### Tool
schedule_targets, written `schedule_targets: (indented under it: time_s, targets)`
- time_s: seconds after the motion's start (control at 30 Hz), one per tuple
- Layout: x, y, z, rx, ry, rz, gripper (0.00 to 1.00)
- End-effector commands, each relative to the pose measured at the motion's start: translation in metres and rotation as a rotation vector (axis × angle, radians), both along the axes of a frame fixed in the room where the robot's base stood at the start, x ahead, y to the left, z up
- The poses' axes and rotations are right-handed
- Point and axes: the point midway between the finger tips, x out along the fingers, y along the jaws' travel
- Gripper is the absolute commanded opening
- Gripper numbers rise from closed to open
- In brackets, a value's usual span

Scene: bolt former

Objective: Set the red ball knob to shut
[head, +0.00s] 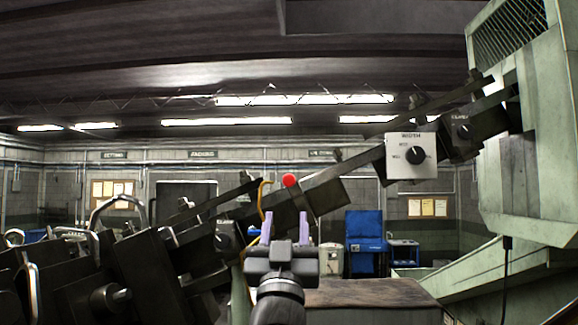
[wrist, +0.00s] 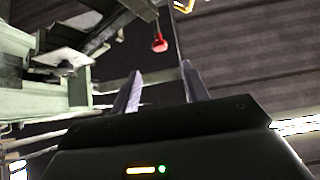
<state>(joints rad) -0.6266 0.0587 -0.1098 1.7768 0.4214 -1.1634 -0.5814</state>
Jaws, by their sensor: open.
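The red ball knob (head: 289,180) shows in the head view near the middle, by a dark slanted bar of the machine. It also shows in the wrist view (wrist: 159,43), near the top, on a short stem. My gripper (head: 284,222) is in the head view just below the knob, with its two pale purple fingers pointing up and apart. In the wrist view the fingers of my gripper (wrist: 160,80) are open with nothing between them, and the knob appears beyond their tips. The gripper is not touching the knob. I cannot read any marking for the knob's setting.
A white plate with a black WIDTH dial (head: 416,155) sits on the slanted bar to the right. A large pale green machine housing (head: 525,150) stands at the right. Dark machine blocks and bent handles (head: 120,205) crowd the left.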

Motion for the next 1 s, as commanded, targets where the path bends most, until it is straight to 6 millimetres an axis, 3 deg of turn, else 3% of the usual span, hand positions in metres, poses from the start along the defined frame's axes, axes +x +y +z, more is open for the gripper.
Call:
schedule_targets:
  time_s: [0.03,0.5,1.0]
  targets:
    - [0.006,0.0,0.011,-0.002,0.001,-0.002,0.45]
    - [0.054,-0.002,0.058,-0.002,0.0,-0.001,0.45]
    - [0.095,-0.003,0.097,-0.002,0.001,-0.001,0.45]
